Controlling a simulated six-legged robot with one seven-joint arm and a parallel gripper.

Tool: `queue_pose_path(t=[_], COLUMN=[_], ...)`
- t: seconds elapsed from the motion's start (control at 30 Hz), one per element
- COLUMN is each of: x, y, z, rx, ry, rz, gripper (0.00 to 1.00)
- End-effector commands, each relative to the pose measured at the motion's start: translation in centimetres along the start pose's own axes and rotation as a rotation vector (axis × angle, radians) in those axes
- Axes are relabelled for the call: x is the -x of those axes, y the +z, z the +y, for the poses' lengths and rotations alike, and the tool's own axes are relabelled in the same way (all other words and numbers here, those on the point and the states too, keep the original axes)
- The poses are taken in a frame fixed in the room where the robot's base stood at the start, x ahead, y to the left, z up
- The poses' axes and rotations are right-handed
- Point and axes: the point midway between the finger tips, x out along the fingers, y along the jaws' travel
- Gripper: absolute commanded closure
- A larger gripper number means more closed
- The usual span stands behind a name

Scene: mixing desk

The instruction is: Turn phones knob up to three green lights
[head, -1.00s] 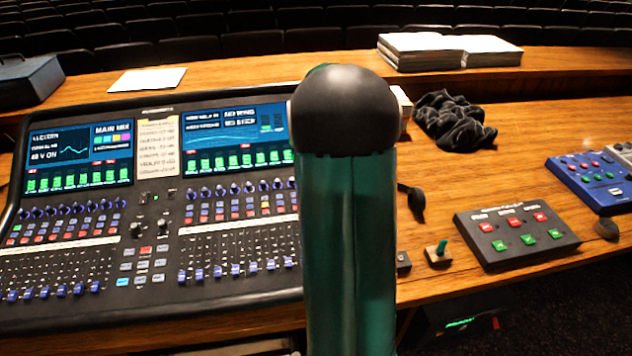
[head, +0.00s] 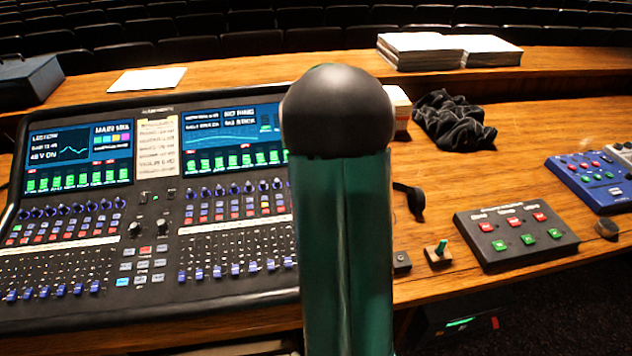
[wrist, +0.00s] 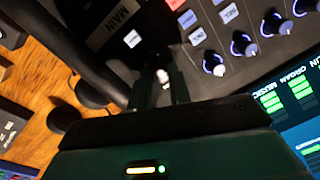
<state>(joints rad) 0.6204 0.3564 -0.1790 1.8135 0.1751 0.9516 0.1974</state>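The mixing console (head: 140,180) fills the left of the head view. Two dark knobs (head: 135,228) stand in its middle section, but their labels are too small to read, so I cannot tell which is the phones knob. In the wrist view my gripper (wrist: 162,78) is over the console panel (wrist: 200,60), with two dark fingers apart. A small whitish spot shows between them; I cannot tell whether it is part of a knob. No row of three green lights by a knob is clear. In the head view my gripper is hidden.
Blue-ringed knobs (wrist: 243,45) and lit buttons are close to the right of the fingers in the wrist view. Black rounded objects (wrist: 92,93) lie on the wood at left. A button box (head: 515,235) and dark cloth (head: 452,120) are right of the console.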

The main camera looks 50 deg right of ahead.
Motion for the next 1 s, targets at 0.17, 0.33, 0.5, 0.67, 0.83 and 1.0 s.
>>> queue_pose_path(t=[0.17, 0.33, 0.5, 0.67, 0.83, 1.0], x=[0.0, 0.0, 0.8, 3.4, 7.2, 10.8], y=[0.0, 0.0, -0.1, -0.1, -0.1, -0.1], z=[0.0, 0.0, 0.0, -0.1, 0.0, -0.1], rx=[0.001, 0.001, 0.001, 0.003, 0.002, 0.001], ry=[0.0, 0.0, -0.001, -0.002, -0.001, -0.002], rz=[0.0, 0.0, 0.002, 0.005, 0.005, 0.004], gripper=[0.59, 0.59, 0.59, 0.59, 0.59, 0.59])
